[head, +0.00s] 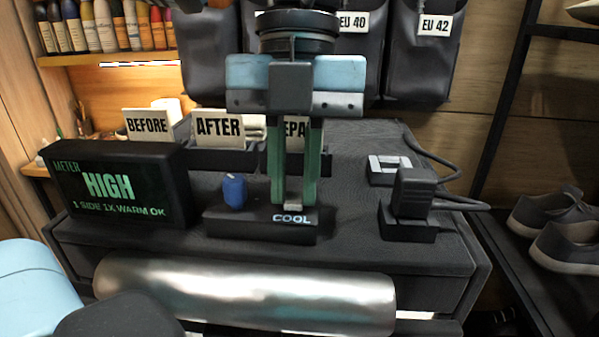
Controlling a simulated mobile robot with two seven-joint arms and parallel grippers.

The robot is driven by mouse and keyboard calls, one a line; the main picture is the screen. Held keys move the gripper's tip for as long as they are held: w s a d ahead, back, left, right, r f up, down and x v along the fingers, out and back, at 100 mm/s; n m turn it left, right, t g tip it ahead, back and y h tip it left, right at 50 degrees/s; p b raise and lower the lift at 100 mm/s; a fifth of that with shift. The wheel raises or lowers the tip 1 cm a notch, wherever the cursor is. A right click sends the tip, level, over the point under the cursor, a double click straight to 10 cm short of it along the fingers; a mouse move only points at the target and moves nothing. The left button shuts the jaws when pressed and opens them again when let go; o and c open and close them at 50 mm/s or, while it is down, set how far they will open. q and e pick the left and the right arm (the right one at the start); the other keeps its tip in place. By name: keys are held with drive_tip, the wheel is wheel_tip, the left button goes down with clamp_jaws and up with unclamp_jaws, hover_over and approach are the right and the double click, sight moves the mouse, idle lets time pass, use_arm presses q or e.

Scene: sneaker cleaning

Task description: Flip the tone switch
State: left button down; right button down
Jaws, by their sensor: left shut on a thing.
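The tone switch is a low black box (258,225) on the dark cabinet top, with "COOL" lettered in pale blue on the right of its front. A blue knob-like piece (235,191) stands at the left end of the box. My left gripper (293,203) points down over the right end, its two green fingers close together. A small grey lever (293,207) shows between and just below the fingertips, and the gripper is shut on it. The upper part of the lever is hidden by the fingers. My right gripper is out of view.
A black meter (125,185) reading "HIGH" stands to the left. Cards marked "BEFORE" (148,125) and "AFTER" (218,128) stand behind. A black device with a cable (413,192) sits to the right. A shiny metal roll (245,293) lies along the front.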

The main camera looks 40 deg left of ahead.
sight(294, 197)
use_arm(q)
drive_tip(key=shift+s+d+t+y+b, duration=0.15)
drive_tip(key=shift+s+t+y+b, duration=0.25)
drive_tip(key=shift+t, duration=0.5)
drive_tip(key=c, duration=1.4)
unclamp_jaws()
drive_tip(key=shift+w, duration=0.1)
drive_tip(key=shift+o, duration=0.2)
drive_tip(key=shift+r, duration=0.1)
wheel_tip(294, 197, up, 8)
drive_tip(key=shift+w, duration=0.2)
drive_tip(key=shift+f, duration=0.2)
